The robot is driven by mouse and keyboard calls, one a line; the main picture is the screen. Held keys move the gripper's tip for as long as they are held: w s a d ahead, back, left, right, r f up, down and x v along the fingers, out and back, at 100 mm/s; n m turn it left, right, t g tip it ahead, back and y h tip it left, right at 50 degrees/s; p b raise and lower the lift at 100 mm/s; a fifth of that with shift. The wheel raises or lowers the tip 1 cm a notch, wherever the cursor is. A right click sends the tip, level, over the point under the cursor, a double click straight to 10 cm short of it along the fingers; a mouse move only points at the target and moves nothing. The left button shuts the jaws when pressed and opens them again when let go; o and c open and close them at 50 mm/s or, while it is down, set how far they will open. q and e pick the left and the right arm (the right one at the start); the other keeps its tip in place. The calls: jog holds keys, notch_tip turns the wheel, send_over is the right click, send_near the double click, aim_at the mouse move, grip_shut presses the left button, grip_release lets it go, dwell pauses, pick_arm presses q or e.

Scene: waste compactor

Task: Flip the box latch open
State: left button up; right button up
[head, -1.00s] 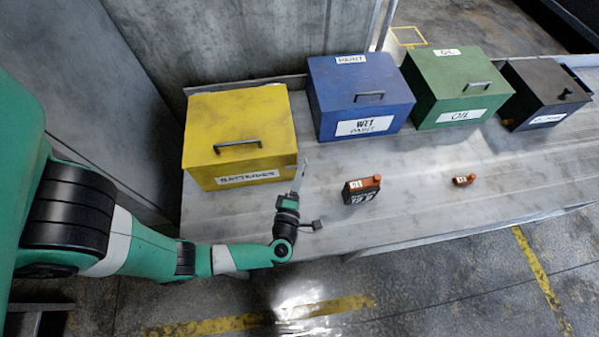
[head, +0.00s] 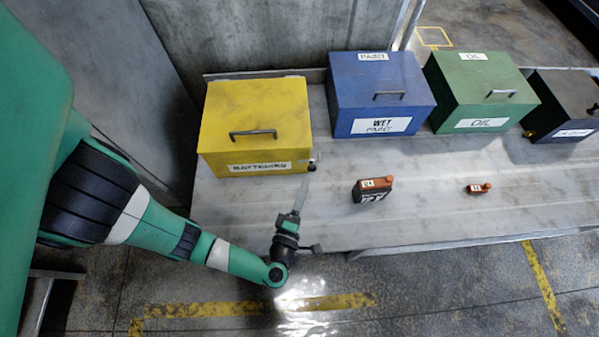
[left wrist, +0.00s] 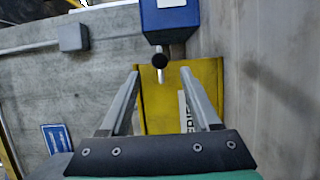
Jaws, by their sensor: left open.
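The yellow box (head: 250,112) with a black handle and a batteries label stands at the left of the bench. A small dark latch knob (head: 313,163) shows at its front right corner; a round black knob (left wrist: 160,61) shows in the left wrist view. My left gripper (head: 305,178) is in front of that corner, its fingers pointing at it. In the left wrist view its fingers (left wrist: 160,71) are apart and empty, with the knob seen between the tips. I cannot tell if they touch it. The yellow box (left wrist: 152,122) shows between the fingers. My right gripper is not in view.
A blue box (head: 380,92), a green box (head: 478,90) and a black box (head: 560,88) stand to the right along the bench. Two small orange-topped items, the larger dark-bodied (head: 373,189) and a smaller one (head: 480,188), lie on the bench (head: 430,215). A grey wall (head: 270,35) is behind.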

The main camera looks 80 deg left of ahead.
pick_arm(q)
jog(key=shift+v, duration=1.85)
